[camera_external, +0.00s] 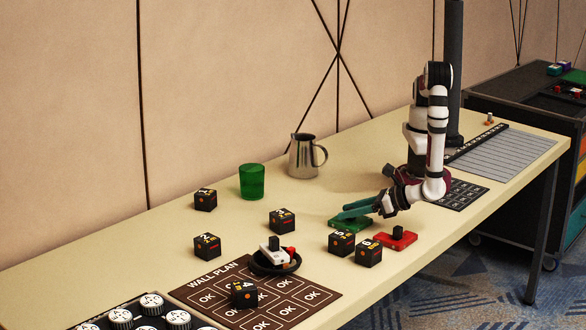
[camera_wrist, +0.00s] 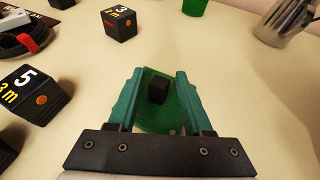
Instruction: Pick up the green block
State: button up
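The green block (camera_external: 349,223) is a flat green piece with a small black knob on top, lying on the table. In the wrist view the green block (camera_wrist: 157,113) lies between and beyond the two green fingers, with its black knob between the fingertips. My gripper (camera_external: 346,211) reaches low over it from the right in the external view. In the wrist view my gripper (camera_wrist: 157,80) is open, with a gap between each finger and the knob. I cannot tell the exact height of the fingertips above the block.
Black numbered cubes (camera_external: 341,242) (camera_external: 369,252) and a red block (camera_external: 395,238) stand close in front. A black dish (camera_external: 275,263) holds a white piece. A green cup (camera_external: 252,181) and a metal pitcher (camera_external: 303,157) stand behind. The table left of the pitcher is mostly clear.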

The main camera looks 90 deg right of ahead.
grip_shut()
